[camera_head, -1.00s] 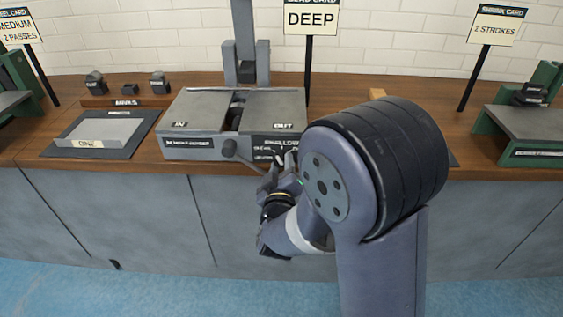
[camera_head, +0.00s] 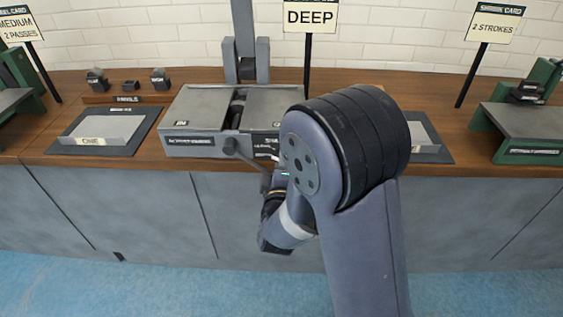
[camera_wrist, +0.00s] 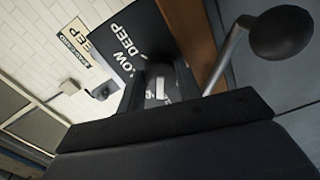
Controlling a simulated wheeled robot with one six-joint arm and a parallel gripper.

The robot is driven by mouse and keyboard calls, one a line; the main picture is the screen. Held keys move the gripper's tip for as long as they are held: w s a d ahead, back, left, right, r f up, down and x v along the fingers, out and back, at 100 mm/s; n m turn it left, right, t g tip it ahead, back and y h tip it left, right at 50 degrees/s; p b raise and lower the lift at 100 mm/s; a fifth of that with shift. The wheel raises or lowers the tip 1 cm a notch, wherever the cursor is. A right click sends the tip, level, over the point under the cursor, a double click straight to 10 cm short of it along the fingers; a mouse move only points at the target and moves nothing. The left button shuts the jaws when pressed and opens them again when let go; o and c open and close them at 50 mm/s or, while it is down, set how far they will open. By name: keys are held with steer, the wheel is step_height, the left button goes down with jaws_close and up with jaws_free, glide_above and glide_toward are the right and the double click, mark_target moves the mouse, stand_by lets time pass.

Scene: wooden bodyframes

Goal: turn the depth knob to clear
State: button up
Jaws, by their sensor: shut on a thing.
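The grey machine (camera_head: 190,118) stands on the wooden counter, with a dark label panel on the right of its front. In the wrist view the panel (camera_wrist: 128,42) reads "DEEP" and "LOW", with part of the lettering hidden. My gripper (camera_wrist: 158,84) is shut on the grey depth knob (camera_wrist: 158,78) at the panel. The knob shows a pale mark, but I cannot tell which word it points at. No "clear" wording is readable. In the head view my arm hides the knob and fingertips.
A lever with a dark ball (camera_wrist: 281,34) sticks out close to the gripper on the right of the wrist view. A sign reading "DEEP" (camera_head: 310,16) stands behind the machine. Trays (camera_head: 92,132) lie to both sides, and a green machine (camera_head: 525,122) stands at the right.

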stand_by(0.4)
steer(key=o, duration=1)
steer(key=s, duration=1.1)
steer(key=shift+a, duration=0.2)
steer(key=shift+w, duration=0.1)
steer(key=w, duration=1)
steer(key=shift+w+d, duration=0.2)
steer(key=shift+w, duration=0.2)
steer(key=shift+s, duration=0.1)
